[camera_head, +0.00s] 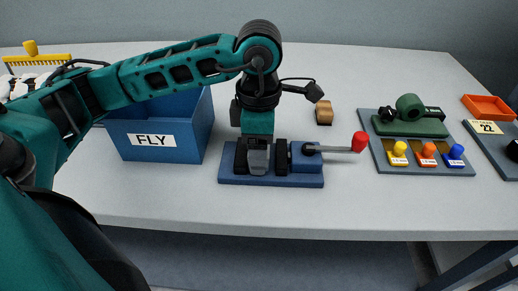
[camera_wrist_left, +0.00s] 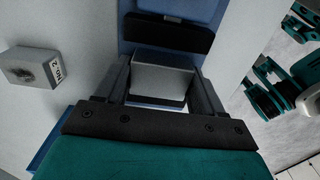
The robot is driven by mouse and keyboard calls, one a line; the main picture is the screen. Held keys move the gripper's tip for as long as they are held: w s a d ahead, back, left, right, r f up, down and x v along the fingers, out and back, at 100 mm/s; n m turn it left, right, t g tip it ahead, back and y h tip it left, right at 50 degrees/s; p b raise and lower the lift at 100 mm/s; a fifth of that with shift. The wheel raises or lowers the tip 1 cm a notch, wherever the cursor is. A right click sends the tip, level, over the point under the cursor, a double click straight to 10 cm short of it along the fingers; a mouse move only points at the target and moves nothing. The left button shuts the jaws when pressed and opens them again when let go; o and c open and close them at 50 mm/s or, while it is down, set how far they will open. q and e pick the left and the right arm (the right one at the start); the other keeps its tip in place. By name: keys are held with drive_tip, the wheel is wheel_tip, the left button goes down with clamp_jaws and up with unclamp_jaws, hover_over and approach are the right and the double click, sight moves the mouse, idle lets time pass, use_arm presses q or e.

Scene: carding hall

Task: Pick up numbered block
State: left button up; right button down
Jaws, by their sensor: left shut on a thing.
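My left gripper (camera_head: 258,160) points down into a blue vise (camera_head: 305,181) on the table, between its dark jaws. In the left wrist view its fingers stand either side of a light grey block (camera_wrist_left: 162,82) and are shut on it. A dark vise jaw (camera_wrist_left: 170,33) shows just beyond that block. I see no number on the held block. A separate grey block with a "NO 2" tag (camera_wrist_left: 56,71) lies on the table at the left of the wrist view. My right gripper is not in view.
A blue "FLY" bin (camera_head: 190,145) stands left of the vise. The vise's red-knobbed lever (camera_head: 360,142) sticks out right. Behind it is a wooden block (camera_head: 324,117). A grey board (camera_head: 384,158) with a green device and coloured knobs, and an orange tray (camera_head: 487,108), stand at right.

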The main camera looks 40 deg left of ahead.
use_arm(q)
drive_tip(key=shift+r, duration=0.15)
